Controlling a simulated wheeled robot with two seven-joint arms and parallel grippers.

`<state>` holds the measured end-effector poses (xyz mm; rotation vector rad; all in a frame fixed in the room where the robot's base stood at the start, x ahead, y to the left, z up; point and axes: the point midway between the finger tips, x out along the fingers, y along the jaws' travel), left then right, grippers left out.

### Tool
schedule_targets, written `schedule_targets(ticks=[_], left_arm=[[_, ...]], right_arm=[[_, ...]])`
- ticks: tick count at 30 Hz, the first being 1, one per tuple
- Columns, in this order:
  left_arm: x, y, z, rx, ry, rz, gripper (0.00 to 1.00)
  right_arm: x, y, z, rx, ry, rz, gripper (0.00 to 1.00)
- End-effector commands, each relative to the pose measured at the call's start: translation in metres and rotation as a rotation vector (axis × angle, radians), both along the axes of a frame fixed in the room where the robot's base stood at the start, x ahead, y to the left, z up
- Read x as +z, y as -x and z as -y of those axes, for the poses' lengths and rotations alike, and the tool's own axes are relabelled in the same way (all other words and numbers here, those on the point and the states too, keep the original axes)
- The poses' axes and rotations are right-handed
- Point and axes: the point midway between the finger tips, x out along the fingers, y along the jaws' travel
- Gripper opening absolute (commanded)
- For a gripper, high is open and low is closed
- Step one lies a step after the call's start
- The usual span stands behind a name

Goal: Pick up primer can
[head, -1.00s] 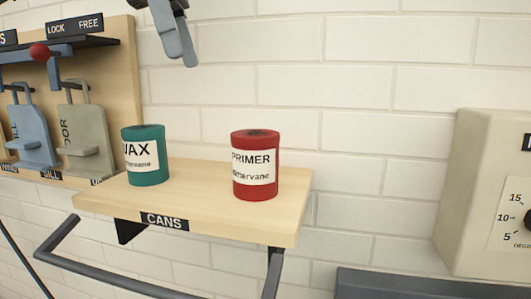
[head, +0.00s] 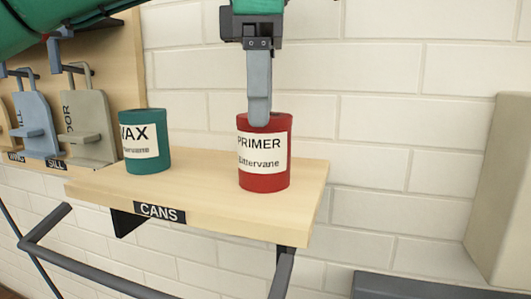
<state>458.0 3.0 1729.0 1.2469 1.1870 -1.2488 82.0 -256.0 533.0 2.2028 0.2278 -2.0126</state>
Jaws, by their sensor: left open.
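The red primer can (head: 264,178) stands upright on the right part of the wooden cans shelf (head: 200,202), its white label facing me. My left gripper (head: 259,115) comes down from above, with a grey finger in front of the can's upper rim and overlapping its top. Only one finger shows clearly, so the other is hidden. The gripper is open, and I cannot tell whether the finger touches the can. My right gripper is not in view.
A teal wax can (head: 147,163) stands to the left on the same shelf. Hanging templates (head: 90,120) are on a board at the far left. A dark rail (head: 100,278) runs below the shelf. A beige box (head: 502,190) is at the right.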

Motion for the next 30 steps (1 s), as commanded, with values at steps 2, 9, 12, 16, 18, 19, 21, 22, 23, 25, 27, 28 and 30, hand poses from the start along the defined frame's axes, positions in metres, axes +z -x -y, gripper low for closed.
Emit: schedule_targets(ticks=[2,9,12,16,18,19,21,22,23,25,27,28,30], left_arm=[[-0.002,0.000,0.000,0.000,0.000,0.000,0.82],[-0.019,0.003,0.000,-0.001,-0.002,0.001,0.82],[-0.031,0.004,0.001,-0.001,-0.003,-0.001,0.82],[-0.045,0.003,0.001,0.000,-0.001,0.000,0.82],[-0.050,0.003,0.001,0.001,0.001,0.001,0.82],[-0.051,0.003,0.001,0.001,0.002,0.001,0.82],[-0.053,0.003,0.001,0.001,0.002,0.001,0.82],[-0.053,0.003,0.001,0.001,0.002,0.001,0.82],[-0.053,0.003,0.001,0.001,0.002,0.001,0.82],[-0.053,0.003,0.001,0.001,0.002,0.001,0.82],[-0.053,0.003,0.001,0.001,0.002,0.001,0.78],[-0.053,0.003,0.001,0.001,0.002,0.001,0.72],[-0.053,0.003,0.001,0.001,0.002,0.001,0.58]], right_arm=[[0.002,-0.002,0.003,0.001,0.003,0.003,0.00],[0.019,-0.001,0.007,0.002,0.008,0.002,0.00],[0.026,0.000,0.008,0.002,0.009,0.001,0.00],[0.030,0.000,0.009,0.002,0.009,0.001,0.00],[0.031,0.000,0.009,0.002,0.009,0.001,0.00],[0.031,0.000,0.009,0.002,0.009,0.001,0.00],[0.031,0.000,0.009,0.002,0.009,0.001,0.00],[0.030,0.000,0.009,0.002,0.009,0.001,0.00],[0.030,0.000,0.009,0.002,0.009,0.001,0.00],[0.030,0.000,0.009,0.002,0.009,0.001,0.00],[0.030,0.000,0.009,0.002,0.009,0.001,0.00],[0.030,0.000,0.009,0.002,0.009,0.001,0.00],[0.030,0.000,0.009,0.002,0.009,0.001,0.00]])
